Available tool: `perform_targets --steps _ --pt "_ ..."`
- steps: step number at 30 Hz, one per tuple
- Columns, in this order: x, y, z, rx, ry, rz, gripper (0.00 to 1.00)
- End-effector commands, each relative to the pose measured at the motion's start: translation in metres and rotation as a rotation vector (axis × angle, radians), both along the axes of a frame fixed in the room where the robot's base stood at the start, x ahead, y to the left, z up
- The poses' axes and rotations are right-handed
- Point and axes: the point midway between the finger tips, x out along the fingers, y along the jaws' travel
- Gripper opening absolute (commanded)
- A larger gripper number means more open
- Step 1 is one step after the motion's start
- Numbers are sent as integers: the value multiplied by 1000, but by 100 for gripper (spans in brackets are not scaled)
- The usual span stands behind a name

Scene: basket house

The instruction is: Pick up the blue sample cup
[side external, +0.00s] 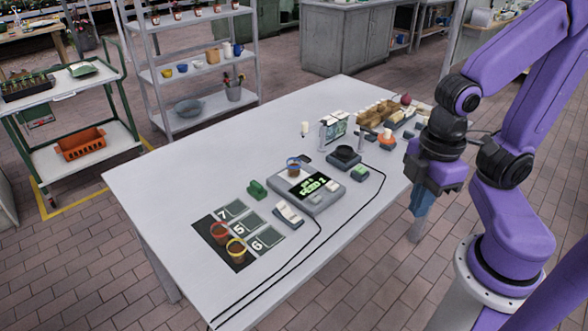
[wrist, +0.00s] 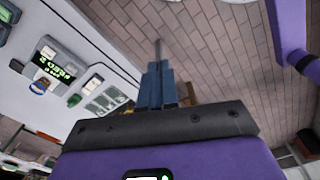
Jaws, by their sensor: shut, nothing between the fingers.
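The blue sample cup (side external: 294,167) has a blue rim and dark brown contents. It stands upright on the pale plate of a grey device with a lit green display (side external: 312,187). The cup also shows near the left edge of the wrist view (wrist: 38,87). My gripper (side external: 418,208) hangs at the right, off the table's right edge and well apart from the cup. In the wrist view its blue fingers (wrist: 157,68) are together and empty, with tiled floor behind them.
A red-rimmed cup (side external: 220,233) and a yellow-rimmed cup (side external: 236,250) stand on a dark numbered mat (side external: 242,267). The table's left side (side external: 165,180) is clear.

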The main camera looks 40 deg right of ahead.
Motion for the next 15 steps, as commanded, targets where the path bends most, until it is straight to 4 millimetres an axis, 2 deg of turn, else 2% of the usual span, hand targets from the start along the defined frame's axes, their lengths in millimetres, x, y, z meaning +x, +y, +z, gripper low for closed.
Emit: perform_targets --steps 1,8,15 --pt "0 0 0 0 0 0 0" --pt "0 0 0 0 0 0 75" --pt "0 0 0 0 0 0 76"
